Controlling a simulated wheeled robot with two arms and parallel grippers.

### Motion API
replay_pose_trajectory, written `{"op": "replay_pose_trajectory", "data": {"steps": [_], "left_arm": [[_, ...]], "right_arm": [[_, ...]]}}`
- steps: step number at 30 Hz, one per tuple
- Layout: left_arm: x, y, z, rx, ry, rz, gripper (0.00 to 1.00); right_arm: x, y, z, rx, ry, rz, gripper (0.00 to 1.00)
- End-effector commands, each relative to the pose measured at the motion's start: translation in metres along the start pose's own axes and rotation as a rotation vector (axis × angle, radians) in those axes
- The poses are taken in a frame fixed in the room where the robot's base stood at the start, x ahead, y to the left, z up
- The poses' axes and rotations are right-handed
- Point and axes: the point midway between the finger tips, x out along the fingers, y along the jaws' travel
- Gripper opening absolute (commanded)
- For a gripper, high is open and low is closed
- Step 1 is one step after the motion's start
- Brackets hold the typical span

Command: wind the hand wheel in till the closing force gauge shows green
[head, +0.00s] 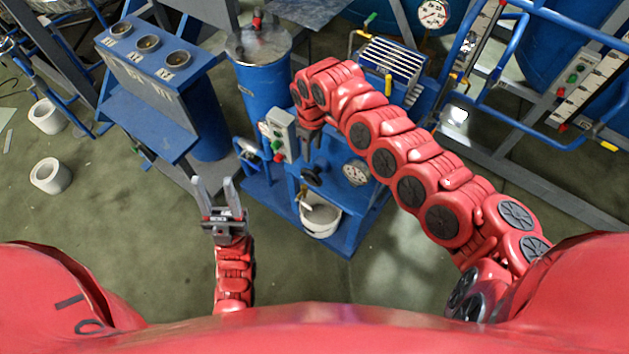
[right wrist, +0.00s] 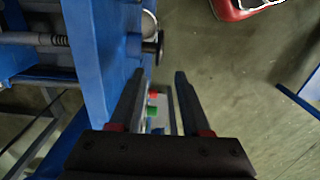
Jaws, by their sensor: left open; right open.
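A black hand wheel (head: 310,174) sits on the front of the blue machine, just below my right gripper in the head view. In the right wrist view the hand wheel (right wrist: 152,48) shows nearly edge-on beside the blue plate, beyond my fingertips. My right gripper (head: 311,146) is open and apart from the wheel; its two dark fingers (right wrist: 158,76) have nothing between them. A round white gauge (head: 355,172) is right of the wheel; its needle and colour zone are too small to read. My left gripper (head: 230,184) is open and empty over the floor to the left.
A grey control box (head: 278,134) with coloured buttons stands left of my right gripper. A white bucket (head: 321,215) stands below the wheel. A blue drum (head: 262,85) is behind, and a blue bench (head: 150,110) is at the left. Another gauge (head: 433,14) is at the back.

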Motion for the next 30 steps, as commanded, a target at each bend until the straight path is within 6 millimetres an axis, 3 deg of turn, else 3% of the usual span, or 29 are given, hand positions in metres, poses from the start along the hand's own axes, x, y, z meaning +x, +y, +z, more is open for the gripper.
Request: {"op": "replay_pose_trajectory", "data": {"steps": [5,16,24,30], "left_arm": [[0.001,0.0,0.0,0.0,0.0,0.0,0.47],[0.011,-0.001,-0.002,0.0,0.0,0.0,0.47],[0.0,0.0,0.0,0.0,0.0,0.0,0.47],[-0.01,0.0,0.002,0.0,0.0,0.0,0.47]], "right_arm": [[0.011,0.002,0.001,0.021,-0.005,0.003,0.47],[0.087,0.001,0.002,0.016,-0.005,0.003,0.47],[0.139,0.002,0.001,0.015,-0.005,0.006,0.47],[0.165,0.002,0.002,0.016,-0.006,0.005,0.47]]}}
